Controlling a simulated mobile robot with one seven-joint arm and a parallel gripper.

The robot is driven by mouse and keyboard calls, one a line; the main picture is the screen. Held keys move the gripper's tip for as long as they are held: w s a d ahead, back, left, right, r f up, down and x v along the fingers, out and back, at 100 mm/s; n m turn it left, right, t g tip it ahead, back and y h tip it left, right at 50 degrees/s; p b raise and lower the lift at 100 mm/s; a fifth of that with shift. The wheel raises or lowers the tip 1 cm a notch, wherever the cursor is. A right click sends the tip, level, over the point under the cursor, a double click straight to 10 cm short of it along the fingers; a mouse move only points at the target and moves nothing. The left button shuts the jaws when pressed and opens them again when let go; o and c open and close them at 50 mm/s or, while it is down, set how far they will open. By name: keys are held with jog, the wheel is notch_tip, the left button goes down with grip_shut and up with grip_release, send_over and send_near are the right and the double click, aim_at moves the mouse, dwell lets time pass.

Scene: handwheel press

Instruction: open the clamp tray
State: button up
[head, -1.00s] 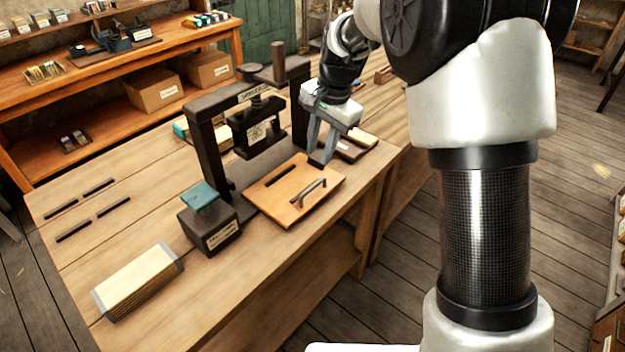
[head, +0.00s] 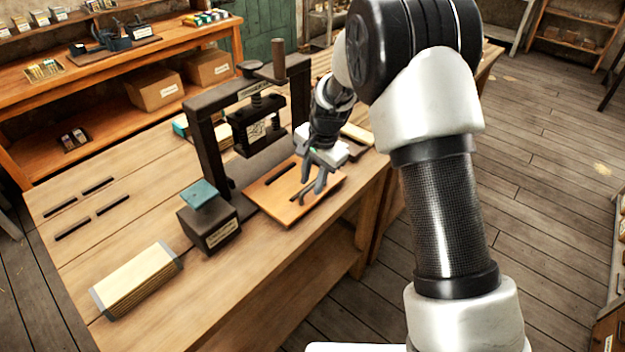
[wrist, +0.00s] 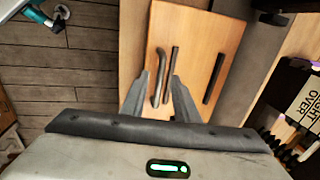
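The clamp tray is a flat orange-brown wooden board (head: 268,195) in front of the press on the bench; it also shows in the wrist view (wrist: 195,40). It has a dark slot (wrist: 213,78) and a grey bar handle (wrist: 158,78). My gripper (head: 308,194) is over the handle side of the tray, pointing down. In the wrist view my gripper (wrist: 160,98) is open, with the handle lying between the two fingers' lines. The fingers do not visibly pinch it. In the head view the fingers mostly hide the handle, so I cannot tell the remaining height.
The dark handwheel press (head: 205,140) stands behind the tray. A dark box with a teal top (head: 208,225) stands left of the tray, and a wooden block (head: 140,280) lies farther left. The bench's front edge is close to the tray.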

grip_shut()
jog(key=shift+s+d+b, duration=0.2)
jog(key=shift+s+d, duration=0.55)
jog(key=shift+d, duration=0.2)
jog(key=shift+s+d+b, duration=0.2)
jog(key=shift+s+d, duration=0.5)
jog(key=shift+d, duration=0.25)
grip_release()
jog(key=shift+r, duration=0.15)
notch_tip(320, 180, up, 17)
jog(key=s+d+p, duration=0.1)
jog(key=s+d, duration=0.1)
jog(key=shift+d, duration=0.3)
